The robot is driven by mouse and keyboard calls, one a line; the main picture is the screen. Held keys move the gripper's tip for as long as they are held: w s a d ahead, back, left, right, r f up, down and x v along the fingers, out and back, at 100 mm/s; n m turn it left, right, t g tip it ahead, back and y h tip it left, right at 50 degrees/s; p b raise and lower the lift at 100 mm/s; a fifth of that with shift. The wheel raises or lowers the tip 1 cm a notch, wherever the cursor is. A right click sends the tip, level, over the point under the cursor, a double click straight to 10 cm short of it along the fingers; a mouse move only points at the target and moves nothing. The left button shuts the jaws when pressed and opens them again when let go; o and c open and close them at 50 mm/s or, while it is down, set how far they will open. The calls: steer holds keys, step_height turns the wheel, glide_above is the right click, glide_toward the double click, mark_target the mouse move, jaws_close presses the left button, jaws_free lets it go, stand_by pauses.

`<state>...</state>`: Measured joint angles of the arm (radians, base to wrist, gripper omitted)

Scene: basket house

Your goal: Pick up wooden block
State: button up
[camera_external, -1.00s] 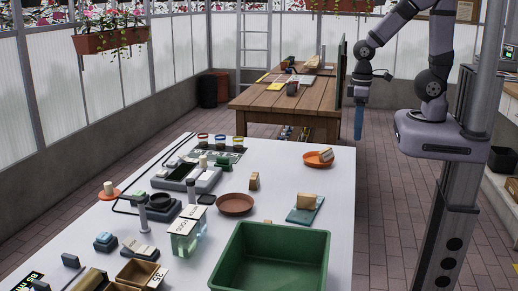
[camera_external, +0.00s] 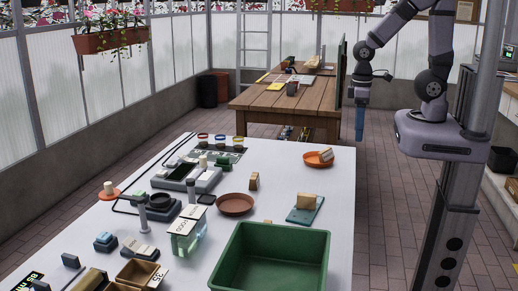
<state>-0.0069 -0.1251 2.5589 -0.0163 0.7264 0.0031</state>
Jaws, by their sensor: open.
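Several wooden blocks show on the white table. One small tan block (camera_external: 254,181) stands upright on the bare tabletop near the middle. Another tan block (camera_external: 307,201) sits on a blue-green plate (camera_external: 300,215). A third block (camera_external: 326,155) leans in an orange dish (camera_external: 312,160) near the far right edge. I cannot tell which of them the task names. My gripper (camera_external: 359,126), with blue fingers pointing down, is open and hangs beyond the right edge of the table, apart from all blocks. The fingers are seen edge-on and nothing shows between them.
A large green bin (camera_external: 272,233) fills the near right of the table. A brown round dish (camera_external: 235,203) and a clear container (camera_external: 187,240) stand left of it. Scales and small items crowd the left side. A wooden bench (camera_external: 300,98) stands behind. The far right tabletop is mostly clear.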

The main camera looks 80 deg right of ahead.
mark_target(326, 151)
steer(key=s+d+f+n+g+h+b, duration=0.2)
steer(key=s+d+f+n+h, duration=0.1)
steer(key=d+n+h, duration=0.25)
steer(key=s+d+f+n+g+h+b, duration=0.2)
steer(key=d+f+n+h, duration=0.1)
steer(key=d+n+h, duration=0.25)
steer(key=w+a+f+n+t+h+b, duration=0.1)
steer(key=w+n+t, duration=0.3)
steer(key=n, duration=0.1)
steer(key=w+a+f+n+t+h+b, duration=0.1)
steer(key=w+n+t, duration=0.3)
steer(key=w+a+n+t+h+b, duration=0.1)
steer(key=w+n+t, duration=0.4)
steer(key=shift+f+n+h, duration=0.3)
steer(key=shift+f+h, duration=0.1)
steer(key=w+a+f+n+t+y, duration=0.1)
steer(key=n+t, duration=0.1)
steer(key=w+a+f+n+t+y+b, duration=0.1)
steer(key=a+f+n+t, duration=0.1)
steer(key=shift+w+a+n+y, duration=0.1)
steer(key=shift+a+n+y, duration=0.1)
steer(key=shift+n+y, duration=0.15)
steer(key=shift+x, duration=1.15)
steer(key=shift+p+x, duration=0.4)
steer(key=shift+x, duration=1)
